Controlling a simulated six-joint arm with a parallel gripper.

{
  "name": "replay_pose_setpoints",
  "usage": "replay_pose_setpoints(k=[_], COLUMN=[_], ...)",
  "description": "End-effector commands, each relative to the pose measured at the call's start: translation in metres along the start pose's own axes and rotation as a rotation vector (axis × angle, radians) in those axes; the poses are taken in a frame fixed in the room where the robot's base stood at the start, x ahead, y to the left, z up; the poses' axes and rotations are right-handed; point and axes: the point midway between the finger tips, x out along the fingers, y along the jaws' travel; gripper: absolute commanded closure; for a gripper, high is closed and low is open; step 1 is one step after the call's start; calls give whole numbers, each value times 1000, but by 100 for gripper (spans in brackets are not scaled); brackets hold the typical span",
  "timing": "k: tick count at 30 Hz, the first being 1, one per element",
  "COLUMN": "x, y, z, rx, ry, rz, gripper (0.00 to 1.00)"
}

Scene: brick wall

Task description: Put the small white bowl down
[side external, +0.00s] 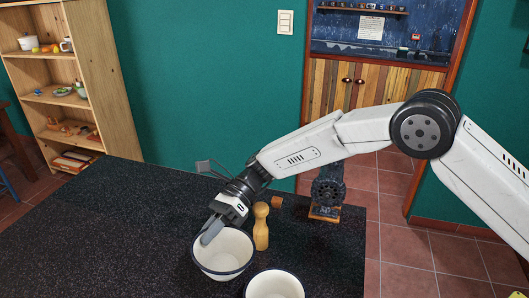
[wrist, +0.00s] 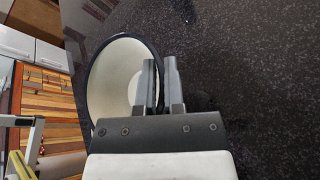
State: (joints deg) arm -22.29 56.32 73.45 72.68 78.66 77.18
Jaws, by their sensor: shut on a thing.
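The small white bowl (side external: 223,256) has a dark rim and stands near the front of the dark speckled counter in the side view. It looks upright; I cannot tell whether its base touches the counter. My gripper (side external: 209,236) reaches down at its upper left rim and is shut on the bowl's wall. In the wrist view the bowl (wrist: 112,78) is left of the fingers of my gripper (wrist: 160,80), with one finger inside it and one outside. A second white bowl (side external: 275,287) is just to its right, cut off by the picture's bottom edge.
A wooden pepper mill (side external: 261,228) stands close to the right of the held bowl. Behind it are a small brown block (side external: 277,202) and a dark object on a wooden base (side external: 327,196) near the counter's right edge. The counter's left side (side external: 110,235) is clear.

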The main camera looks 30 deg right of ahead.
Motion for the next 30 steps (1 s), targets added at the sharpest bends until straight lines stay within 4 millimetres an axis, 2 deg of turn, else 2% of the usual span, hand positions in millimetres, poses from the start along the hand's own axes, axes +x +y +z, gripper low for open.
replay_pose_setpoints(k=[9, 24, 30], x=[13, 17, 23], y=[-31, -41, -52], z=[-12, -16, -27], rx=[-1, -1, 2], ry=[-1, -1, 0], rz=[0, 0, 1], gripper=[100, 100, 100])
